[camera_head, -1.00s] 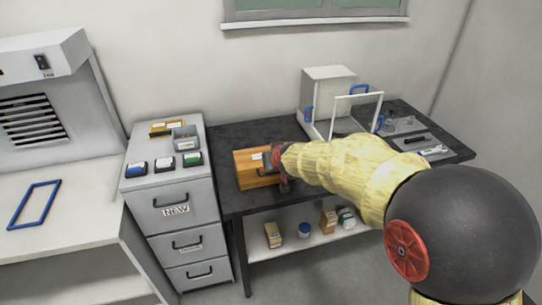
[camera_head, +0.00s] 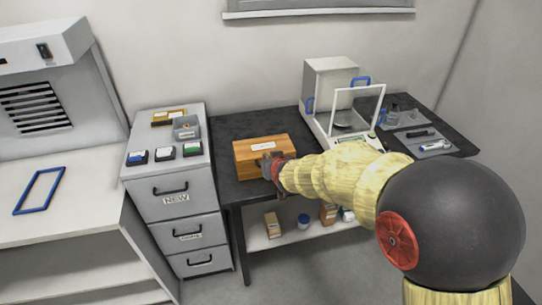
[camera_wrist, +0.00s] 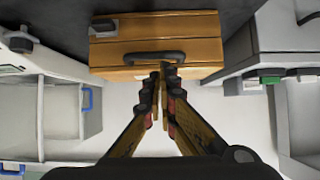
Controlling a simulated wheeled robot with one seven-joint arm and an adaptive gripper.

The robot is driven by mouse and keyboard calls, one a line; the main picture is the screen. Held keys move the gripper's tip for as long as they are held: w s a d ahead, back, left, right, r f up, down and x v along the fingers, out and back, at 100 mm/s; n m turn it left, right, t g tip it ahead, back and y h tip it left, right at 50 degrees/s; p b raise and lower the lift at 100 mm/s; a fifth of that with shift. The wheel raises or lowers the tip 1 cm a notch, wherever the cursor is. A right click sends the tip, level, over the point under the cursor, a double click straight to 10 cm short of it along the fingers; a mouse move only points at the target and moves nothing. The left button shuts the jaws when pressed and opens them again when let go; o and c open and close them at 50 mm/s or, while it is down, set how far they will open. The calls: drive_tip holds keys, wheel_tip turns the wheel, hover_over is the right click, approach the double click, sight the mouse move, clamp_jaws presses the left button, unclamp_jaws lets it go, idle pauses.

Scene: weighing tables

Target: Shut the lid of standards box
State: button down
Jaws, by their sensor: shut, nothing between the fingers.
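The standards box, a wooden box (camera_head: 247,166) with a white label on its top, sits on the dark table. Its lid (camera_head: 280,142) looks down flat on the box, with no opening visible. In the wrist view the box front (camera_wrist: 205,47) appears upside down, with a dark handle (camera_wrist: 155,57) and a metal catch at one side. My gripper (camera_wrist: 168,68) is shut and empty, its fingertips close to the handle; I cannot tell if they touch. In the head view my gripper (camera_head: 268,165) is at the front right of the box, hiding part of its front.
A balance (camera_head: 330,85) with a glass-like draft shield stands right of the box, with small items on trays (camera_head: 435,147) beyond. A drawer cabinet (camera_head: 172,192) with coloured blocks stands left. Bottles and cartons are on the shelf below (camera_head: 285,238).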

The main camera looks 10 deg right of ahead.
drive_tip(key=shift+s+f+b, duration=0.3)
drive_tip(key=shift+f+b, duration=0.05)
drive_tip(key=shift+f, duration=0.45)
drive_tip(key=shift+s+f+b, duration=0.25)
drive_tip(key=shift+f+b, duration=0.1)
drive_tip(key=shift+f, duration=0.4)
drive_tip(key=shift+d, duration=0.1)
drive_tip(key=shift+r, duration=0.1)
